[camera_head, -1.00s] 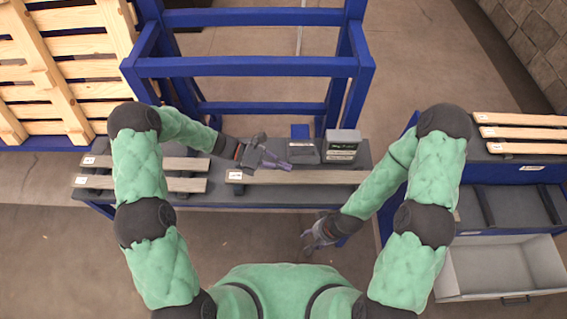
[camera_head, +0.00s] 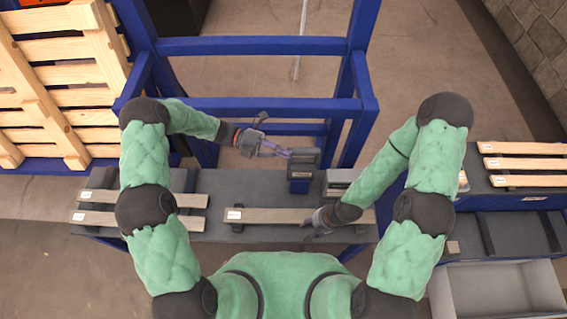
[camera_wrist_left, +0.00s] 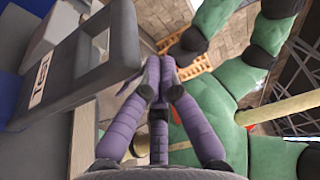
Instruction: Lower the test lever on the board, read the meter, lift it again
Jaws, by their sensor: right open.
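The grey lever plate (camera_head: 304,159) of the board stands raised above a blue block (camera_head: 299,186) at the bench's back edge. In the left wrist view the grey plate (camera_wrist_left: 90,62) fills the upper left and bears a small white label. My left gripper (camera_head: 283,153) is at the plate's left side; its purple fingers (camera_wrist_left: 156,72) are drawn together at the plate's edge, and I cannot tell whether they touch it. The meter box (camera_head: 336,188) is mostly hidden behind my right arm. My right gripper (camera_head: 308,224) is open over the front of the bench.
A wooden slat (camera_head: 270,215) lies on the dark bench (camera_head: 225,185), with more slats at its left. A blue gantry frame (camera_head: 250,105) stands behind. A pallet (camera_head: 60,85) leans at left. A grey drawer (camera_head: 500,292) is open at right.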

